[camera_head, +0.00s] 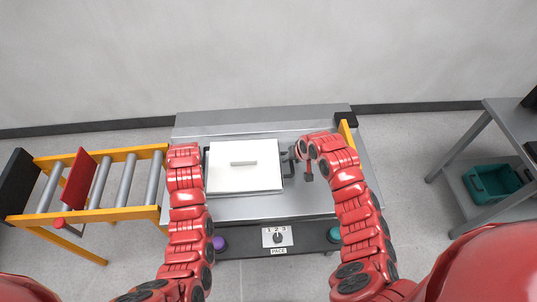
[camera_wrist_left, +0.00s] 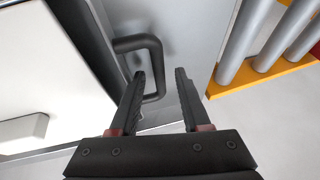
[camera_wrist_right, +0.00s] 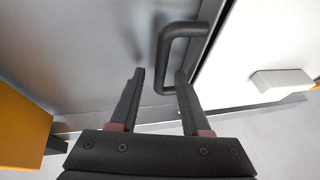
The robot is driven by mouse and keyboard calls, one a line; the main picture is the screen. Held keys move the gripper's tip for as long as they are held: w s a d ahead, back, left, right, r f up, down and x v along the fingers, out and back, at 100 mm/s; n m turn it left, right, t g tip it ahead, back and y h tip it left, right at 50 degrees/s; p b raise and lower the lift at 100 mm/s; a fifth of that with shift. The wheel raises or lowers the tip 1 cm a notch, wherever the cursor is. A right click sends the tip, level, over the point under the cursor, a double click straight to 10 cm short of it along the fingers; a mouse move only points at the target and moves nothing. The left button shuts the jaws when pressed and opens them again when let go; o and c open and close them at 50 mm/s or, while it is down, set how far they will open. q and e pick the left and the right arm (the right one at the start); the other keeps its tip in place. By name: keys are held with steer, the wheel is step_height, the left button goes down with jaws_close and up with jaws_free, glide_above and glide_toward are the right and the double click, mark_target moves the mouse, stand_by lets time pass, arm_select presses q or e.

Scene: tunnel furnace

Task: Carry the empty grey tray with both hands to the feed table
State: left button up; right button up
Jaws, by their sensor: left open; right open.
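A dark-rimmed tray with a flat white top (camera_head: 244,179) and a raised white bar on it sits on a grey metal bench (camera_head: 240,209). No plain empty grey tray shows. Its left handle (camera_wrist_left: 152,45) is a dark loop, and my open left gripper (camera_wrist_left: 158,72) has a finger on each side of its bar in the left wrist view. Its right handle (camera_wrist_right: 165,45) lies likewise between the fingers of my open right gripper (camera_wrist_right: 159,72). I cannot tell how deep the fingers reach. In the head view my left gripper is hidden behind its arm.
A yellow-framed roller conveyor (camera_head: 99,214) with a red plate (camera_head: 80,178) stands left. A grey table (camera_head: 515,128) with a teal bin (camera_head: 492,183) below stands right. The bench front has a purple button (camera_head: 219,244), a teal button (camera_head: 334,235) and a dial (camera_head: 278,237).

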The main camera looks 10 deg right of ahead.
arm_select(q)
steer(key=v, duration=1.2)
arm_select(e)
steer(key=v, duration=1.2)
arm_select(q)
steer(key=shift+w, duration=0.1)
arm_select(e)
steer(key=shift+w, duration=0.15)
